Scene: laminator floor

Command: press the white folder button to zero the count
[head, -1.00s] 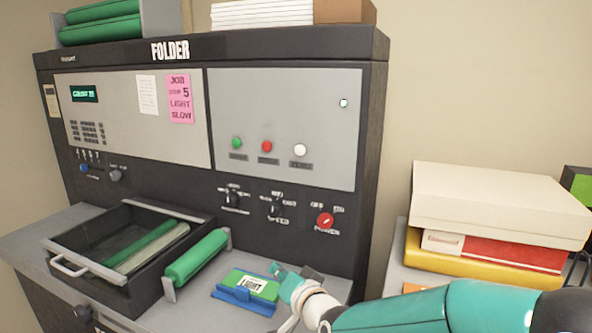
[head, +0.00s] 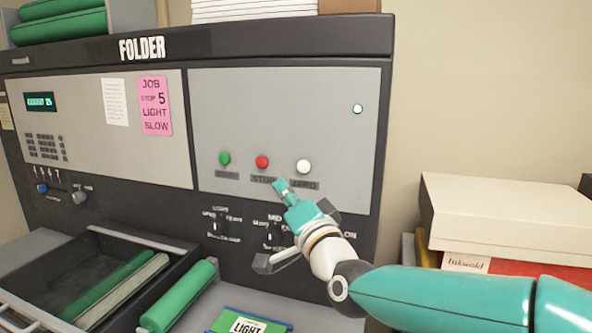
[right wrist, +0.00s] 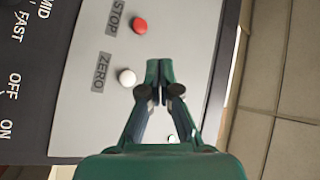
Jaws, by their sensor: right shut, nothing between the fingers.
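The white button (head: 303,166) sits on the grey panel of the folder (head: 355,45), above a label reading ZERO. It also shows in the right wrist view (right wrist: 126,77), just left of my fingertips. My right gripper (head: 281,186) is shut and empty, in front of the panel. In the head view its tip is below and a little left of the white button, over the label strip. I cannot tell how far the tip is from the panel. The count display (head: 40,102) is lit, but its digits are too blurred to read surely. My left gripper is out of view.
The red STOP button (head: 262,162) and a green button (head: 224,159) are left of the white one. Knobs sit below, partly behind my right arm. A pink job note (head: 154,106) is on the left panel. A cream box (head: 505,215) stands at the right.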

